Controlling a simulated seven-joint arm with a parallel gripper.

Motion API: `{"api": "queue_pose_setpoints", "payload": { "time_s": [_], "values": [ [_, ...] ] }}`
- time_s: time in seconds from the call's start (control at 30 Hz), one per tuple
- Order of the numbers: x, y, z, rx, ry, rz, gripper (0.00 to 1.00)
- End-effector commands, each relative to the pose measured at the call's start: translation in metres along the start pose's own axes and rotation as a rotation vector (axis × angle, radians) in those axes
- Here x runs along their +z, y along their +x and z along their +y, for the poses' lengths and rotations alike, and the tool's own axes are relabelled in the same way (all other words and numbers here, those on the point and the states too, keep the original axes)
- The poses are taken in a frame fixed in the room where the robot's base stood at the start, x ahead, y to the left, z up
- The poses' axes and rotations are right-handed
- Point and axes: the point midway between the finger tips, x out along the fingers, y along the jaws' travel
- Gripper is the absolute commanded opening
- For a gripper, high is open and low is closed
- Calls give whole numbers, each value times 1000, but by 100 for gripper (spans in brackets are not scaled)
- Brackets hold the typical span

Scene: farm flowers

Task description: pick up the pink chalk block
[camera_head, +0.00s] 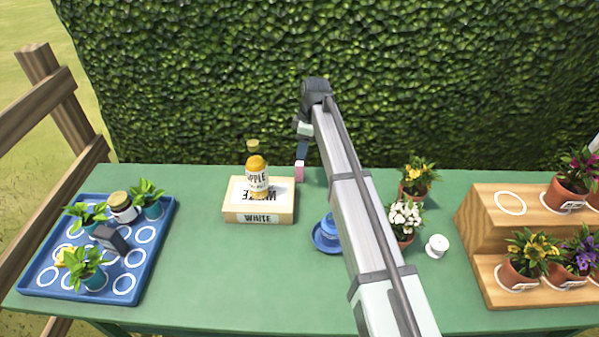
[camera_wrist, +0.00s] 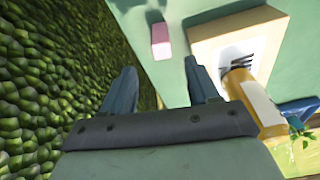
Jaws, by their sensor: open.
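The pink chalk block (camera_head: 299,172) is on the green table near its back edge, just right of the wooden box. In the wrist view the pink block (camera_wrist: 160,41) shows whole, ahead of the fingertips and roughly between their lines. My gripper (camera_head: 302,152) is above the block in the head view, and its dark fingers partly line up with the block there. In the wrist view my gripper (camera_wrist: 160,72) has its two fingers apart with nothing between them. The block looks apart from the fingers.
A box marked WHITE (camera_head: 258,218) stands close left of the block, with an apple bottle (camera_head: 257,178) on top. The hedge (camera_head: 200,80) rises behind the table. A blue saucer (camera_head: 322,238), flowerpots and a white spool (camera_head: 437,246) are right; a blue tray (camera_head: 165,212) is left.

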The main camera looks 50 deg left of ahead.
Motion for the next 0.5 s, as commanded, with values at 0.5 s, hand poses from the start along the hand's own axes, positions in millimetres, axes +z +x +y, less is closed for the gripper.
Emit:
{"api": "queue_pose_setpoints", "payload": {
  "time_s": [0.5],
  "values": [
    [0,65,0,1,1,0,60]
  ]
}}
